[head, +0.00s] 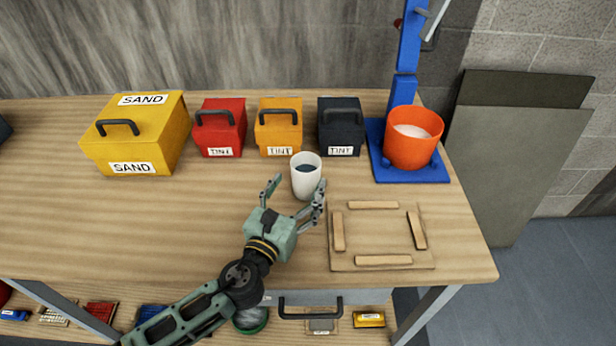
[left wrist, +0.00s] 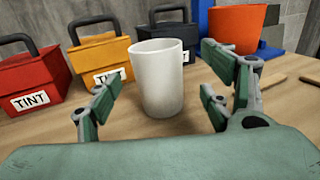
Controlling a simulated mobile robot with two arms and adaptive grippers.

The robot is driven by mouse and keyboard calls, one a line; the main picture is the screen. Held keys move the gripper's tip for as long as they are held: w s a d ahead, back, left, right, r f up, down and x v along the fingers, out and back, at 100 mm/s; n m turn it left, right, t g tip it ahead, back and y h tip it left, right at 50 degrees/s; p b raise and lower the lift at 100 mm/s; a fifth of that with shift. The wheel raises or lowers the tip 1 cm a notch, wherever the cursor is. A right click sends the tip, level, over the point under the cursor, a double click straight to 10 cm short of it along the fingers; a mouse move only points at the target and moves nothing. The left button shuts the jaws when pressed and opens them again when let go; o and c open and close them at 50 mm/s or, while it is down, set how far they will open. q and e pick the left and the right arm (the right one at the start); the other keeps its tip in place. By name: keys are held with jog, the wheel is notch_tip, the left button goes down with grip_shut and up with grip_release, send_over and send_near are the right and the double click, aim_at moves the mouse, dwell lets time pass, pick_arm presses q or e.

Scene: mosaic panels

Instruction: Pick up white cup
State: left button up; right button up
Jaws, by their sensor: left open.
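The white cup (head: 305,178) stands upright on the wooden table, with something dark inside it. In the left wrist view the white cup (left wrist: 158,80) is between and just beyond the spread fingers. My left gripper (head: 296,196) is open, its fingers reaching toward the cup from the front, one on each side. In the left wrist view my left gripper (left wrist: 160,100) shows a gap on both sides of the cup. My right gripper is not in view.
Behind the cup stand a yellow sand box (head: 135,135), a red tint box (head: 220,132), a yellow tint box (head: 278,135) and a black tint box (head: 341,135). An orange bucket (head: 412,150) stands on a blue base at right. A wooden frame board (head: 380,237) lies right of the gripper.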

aim_at(301, 179)
pick_arm(q)
jog(key=x, duration=0.3)
jog(key=shift+w+r+p, duration=0.2)
jog(key=shift+r+p, duration=0.05)
jog(key=shift+p, duration=0.15)
jog(key=x, duration=0.2)
jog(key=shift+w+d+f, duration=0.1)
jog(key=shift+w+f, duration=0.05)
jog(key=shift+w, duration=0.2)
jog(key=shift+c, duration=0.2)
jog(key=c, duration=1.3)
jog(key=shift+c, duration=0.4)
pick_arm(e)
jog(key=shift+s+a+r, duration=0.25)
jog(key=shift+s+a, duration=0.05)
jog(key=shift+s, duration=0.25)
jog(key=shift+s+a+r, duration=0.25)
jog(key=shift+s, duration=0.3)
